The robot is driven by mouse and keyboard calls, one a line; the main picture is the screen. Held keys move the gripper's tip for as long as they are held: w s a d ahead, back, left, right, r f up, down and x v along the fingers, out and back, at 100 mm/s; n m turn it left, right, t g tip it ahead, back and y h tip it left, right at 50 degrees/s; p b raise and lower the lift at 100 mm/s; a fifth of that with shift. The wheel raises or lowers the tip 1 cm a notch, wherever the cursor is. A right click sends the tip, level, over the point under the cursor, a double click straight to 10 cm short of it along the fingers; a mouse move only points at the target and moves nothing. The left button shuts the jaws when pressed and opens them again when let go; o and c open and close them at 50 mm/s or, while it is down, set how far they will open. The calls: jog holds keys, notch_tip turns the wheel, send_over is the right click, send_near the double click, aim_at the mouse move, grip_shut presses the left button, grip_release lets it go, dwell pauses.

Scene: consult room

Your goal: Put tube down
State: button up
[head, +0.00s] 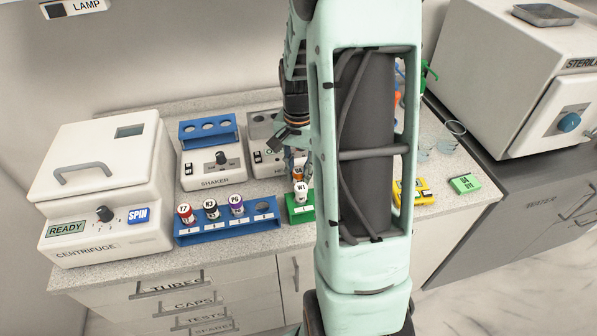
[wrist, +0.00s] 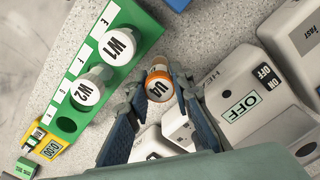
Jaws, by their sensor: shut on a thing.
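The tube (wrist: 159,84), white and orange with a dark mark only partly readable, is held between the fingertips of my gripper (wrist: 157,92). In the head view the tube's orange part (head: 298,171) shows just behind the W1 tube, below my gripper (head: 297,158). A green rack (wrist: 92,92) beside it holds the white-capped tubes W1 (wrist: 117,44) and W2 (wrist: 88,90). My gripper is beside the rack, over the counter. My arm hides much of the rack in the head view. I cannot tell the tube's height above the counter.
A blue rack (head: 222,233) with several tubes and an empty right hole stands left of the green rack. The shaker (head: 215,178) and a switched device marked OFF (wrist: 250,95) stand behind. A yellow device (head: 412,191) and a green box (head: 465,184) lie right.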

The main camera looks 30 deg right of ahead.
jog(key=shift+f, duration=0.1)
jog(key=o, duration=0.9)
